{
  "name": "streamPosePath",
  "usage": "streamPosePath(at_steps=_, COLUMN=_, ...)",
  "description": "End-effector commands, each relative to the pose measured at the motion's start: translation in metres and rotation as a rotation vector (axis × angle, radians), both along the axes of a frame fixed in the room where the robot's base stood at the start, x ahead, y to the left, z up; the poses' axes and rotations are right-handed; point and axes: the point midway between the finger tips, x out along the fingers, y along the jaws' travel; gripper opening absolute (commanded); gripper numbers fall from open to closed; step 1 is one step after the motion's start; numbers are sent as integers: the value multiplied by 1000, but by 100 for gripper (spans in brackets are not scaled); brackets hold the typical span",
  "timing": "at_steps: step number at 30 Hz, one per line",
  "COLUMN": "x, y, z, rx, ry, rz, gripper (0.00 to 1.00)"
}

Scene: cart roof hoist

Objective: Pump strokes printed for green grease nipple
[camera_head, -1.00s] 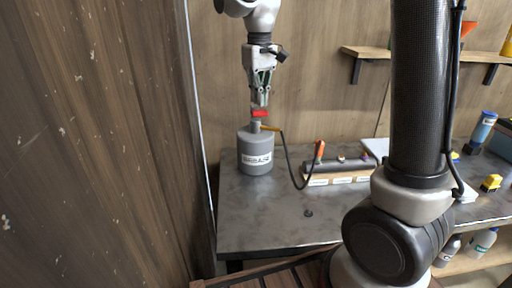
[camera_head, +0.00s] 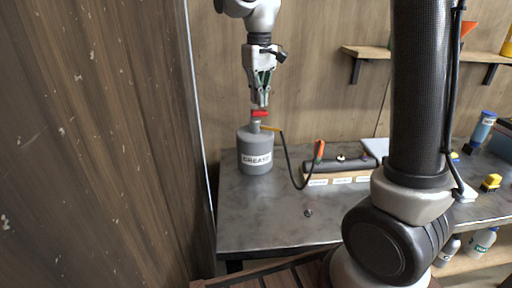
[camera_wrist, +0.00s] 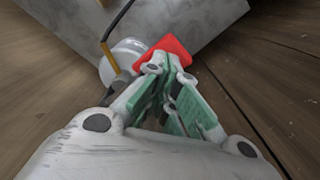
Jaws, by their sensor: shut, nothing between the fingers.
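The grey grease pump (camera_head: 255,160), labelled GREASE, stands upright on the left of the metal bench. A red handle cap (camera_head: 260,114) tops it and also shows in the wrist view (camera_wrist: 170,46). My gripper (camera_head: 262,103) is shut and empty, pointing down with its fingertips at the red cap. I cannot tell whether they touch. A black hose (camera_head: 288,160) runs from the yellow spout to an orange-and-green coupler (camera_head: 319,150) at the left end of a dark bar (camera_head: 345,164). White labels (camera_head: 342,181) sit below the bar; their print and the green nipple are unreadable.
A small dark round piece (camera_head: 308,213) lies on the bench (camera_head: 265,225). A blue bottle (camera_head: 482,130) and a yellow item (camera_head: 491,182) are at the right. A wooden shelf (camera_head: 375,52) is on the back wall, and a wooden wall (camera_head: 95,140) closes the left.

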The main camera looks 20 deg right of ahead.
Motion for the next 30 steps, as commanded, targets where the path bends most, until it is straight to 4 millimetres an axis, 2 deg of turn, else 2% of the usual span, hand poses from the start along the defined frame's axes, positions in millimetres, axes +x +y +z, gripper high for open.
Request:
streamPosePath(at_steps=11, x=0, y=0, z=-3, rx=-1, ry=2, rz=0, gripper=0)
streamPosePath(at_steps=30, x=0, y=0, z=-67, rx=-1, ry=3, rz=0, gripper=0)
